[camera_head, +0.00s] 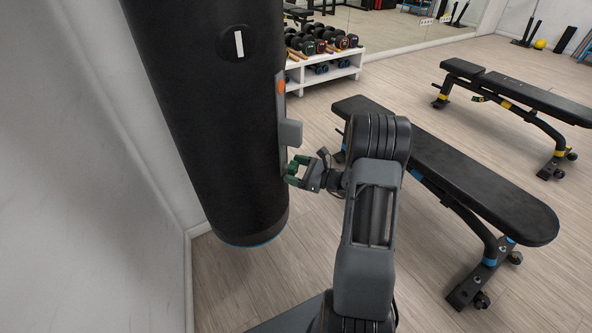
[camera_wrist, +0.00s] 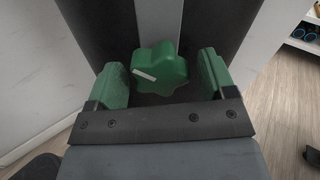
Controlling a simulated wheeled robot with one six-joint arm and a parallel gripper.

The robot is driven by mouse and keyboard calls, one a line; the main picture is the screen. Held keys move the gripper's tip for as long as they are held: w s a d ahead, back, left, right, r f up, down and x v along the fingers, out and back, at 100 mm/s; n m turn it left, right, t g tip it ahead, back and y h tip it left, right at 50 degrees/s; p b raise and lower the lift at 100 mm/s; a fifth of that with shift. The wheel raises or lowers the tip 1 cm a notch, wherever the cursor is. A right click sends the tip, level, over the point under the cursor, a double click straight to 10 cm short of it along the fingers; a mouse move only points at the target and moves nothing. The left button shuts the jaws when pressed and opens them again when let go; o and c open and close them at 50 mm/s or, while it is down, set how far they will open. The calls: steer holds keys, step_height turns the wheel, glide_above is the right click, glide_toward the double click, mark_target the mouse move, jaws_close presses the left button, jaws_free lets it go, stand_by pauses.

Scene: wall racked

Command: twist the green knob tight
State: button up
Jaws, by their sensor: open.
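The green knob (camera_wrist: 165,68) is lobed, with a white stripe on its face. In the wrist view it sits between my gripper's two green fingers, in front of a dark surface with a grey strip. My gripper (camera_wrist: 162,72) is open, with a visible gap on each side of the knob. I cannot tell how deep the knob lies between the fingertips. In the head view my gripper (camera_head: 297,170) is at the right side of a large black cylinder (camera_head: 205,120), low on its grey strip (camera_head: 281,105). There the knob cannot be told apart from the green fingers.
A grey block (camera_head: 291,132) juts from the strip just above my gripper, with an orange spot (camera_head: 281,86) higher up. A black bench (camera_head: 450,175) stands to the right of my arm, another (camera_head: 515,90) beyond it. A white dumbbell rack (camera_head: 325,72) is behind. A wall is at left.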

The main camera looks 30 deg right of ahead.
steer(key=c, duration=0.9)
steer(key=shift+r, duration=0.1)
steer(key=m+p, duration=0.2)
steer(key=shift+r+p, duration=0.15)
steer(key=shift+p, duration=0.2)
steer(key=m+p, duration=0.2)
steer(key=p, duration=0.1)
steer(key=shift+a+m, duration=0.1)
steer(key=shift+m, duration=0.2)
steer(key=m+p, duration=0.2)
steer(key=m, duration=0.1)
steer(key=shift+s+p, duration=0.1)
steer(key=shift+p, duration=0.3)
steer(key=shift+m+p, duration=1)
steer(key=shift+m, duration=0.6)
steer(key=shift+f+m, duration=0.2)
steer(key=shift+m, duration=0.1)
